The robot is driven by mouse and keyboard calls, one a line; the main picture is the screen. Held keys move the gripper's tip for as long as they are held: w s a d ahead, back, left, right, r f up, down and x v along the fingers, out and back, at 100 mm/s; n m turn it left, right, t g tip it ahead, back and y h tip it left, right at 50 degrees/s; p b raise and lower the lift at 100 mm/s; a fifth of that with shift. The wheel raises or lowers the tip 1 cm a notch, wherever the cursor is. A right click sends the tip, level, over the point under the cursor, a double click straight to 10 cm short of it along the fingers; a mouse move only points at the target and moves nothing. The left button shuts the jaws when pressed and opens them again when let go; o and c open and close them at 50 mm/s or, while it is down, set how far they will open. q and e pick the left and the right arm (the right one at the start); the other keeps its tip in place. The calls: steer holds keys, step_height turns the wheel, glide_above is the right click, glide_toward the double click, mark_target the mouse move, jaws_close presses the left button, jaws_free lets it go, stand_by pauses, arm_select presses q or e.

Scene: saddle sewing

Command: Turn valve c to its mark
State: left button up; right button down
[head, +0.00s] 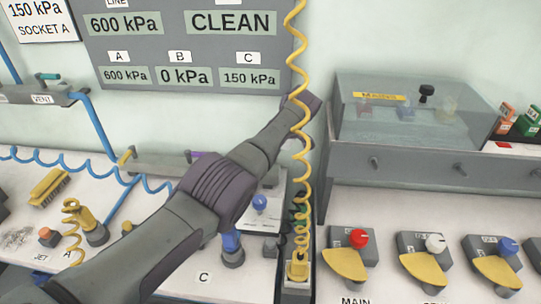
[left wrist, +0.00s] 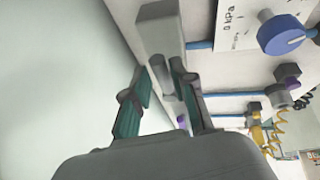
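The grey manifold bar (head: 150,162) is on the far wall, with a yellow lever (head: 127,156) and a purple lever (head: 189,156). Its right part, where valve c would be, is hidden behind my left arm in the head view. In the left wrist view my left gripper (left wrist: 160,72) has its teal fingers apart beside the grey manifold (left wrist: 157,28). A small grey part lies between the fingertips; I cannot tell whether it is valve c's handle, or see its mark. The gauge panel (head: 180,62) reads C at 150 kPa. My right gripper is not in view.
A yellow coiled hose (head: 302,150) hangs in front of my left arm. A blue knob (head: 260,203) stands on the bench, also seen in the left wrist view (left wrist: 283,36). A clear box (head: 405,105) and several yellow-handled valves (head: 345,268) are at the right.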

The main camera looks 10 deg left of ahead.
arm_select(q)
steer(key=shift+o, duration=0.7)
steer(key=shift+r, duration=0.15)
step_height(320, 180, up, 10)
steer(key=shift+f, duration=0.2)
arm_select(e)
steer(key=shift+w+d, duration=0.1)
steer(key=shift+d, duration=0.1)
arm_select(q)
steer(key=shift+f, duration=0.1)
